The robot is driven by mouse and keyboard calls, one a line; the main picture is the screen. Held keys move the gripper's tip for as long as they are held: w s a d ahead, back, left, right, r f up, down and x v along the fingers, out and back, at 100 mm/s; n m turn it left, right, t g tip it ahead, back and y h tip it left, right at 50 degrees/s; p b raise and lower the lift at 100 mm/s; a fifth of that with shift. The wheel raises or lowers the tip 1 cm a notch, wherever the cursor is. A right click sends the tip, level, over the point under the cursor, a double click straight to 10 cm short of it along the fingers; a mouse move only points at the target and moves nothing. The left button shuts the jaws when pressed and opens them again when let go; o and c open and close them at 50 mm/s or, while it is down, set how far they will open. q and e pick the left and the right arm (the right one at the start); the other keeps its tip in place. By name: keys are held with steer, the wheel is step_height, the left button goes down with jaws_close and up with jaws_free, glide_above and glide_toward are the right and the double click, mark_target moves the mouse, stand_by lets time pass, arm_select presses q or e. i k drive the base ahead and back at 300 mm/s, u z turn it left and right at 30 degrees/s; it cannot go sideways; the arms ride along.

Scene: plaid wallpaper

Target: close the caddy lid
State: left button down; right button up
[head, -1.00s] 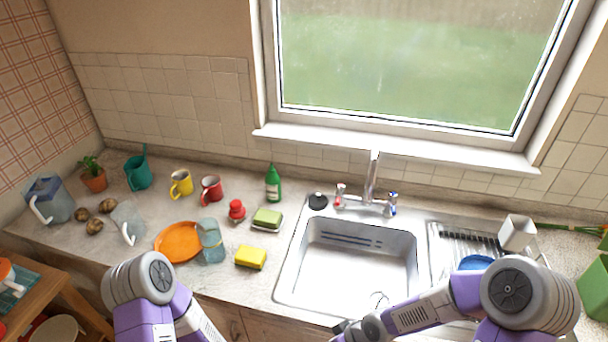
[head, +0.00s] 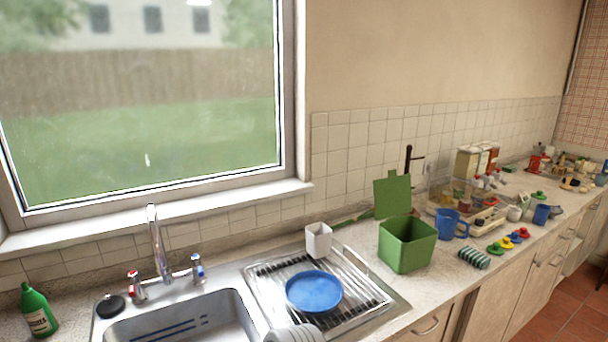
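The green caddy (head: 407,246) stands on the counter to the right of the draining board. Its lid (head: 392,196) is open and stands upright at the back of the caddy, near the tiled wall. The caddy's open top faces up and its inside looks empty. A rounded grey part of my arm shows at the bottom edge, below the draining board. Neither of my grippers is in view.
A draining board (head: 390,307) with a blue plate (head: 314,290) and a white cup (head: 319,240) lies left of the caddy. A blue mug (head: 447,223), striped cloth (head: 474,258) and several small coloured items stand to its right. The sink (head: 180,322) is at lower left.

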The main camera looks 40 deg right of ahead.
mark_target(393, 196)
steer(key=z, duration=3.75)
steer(key=i, duration=2.25)
steer(key=u, duration=3)
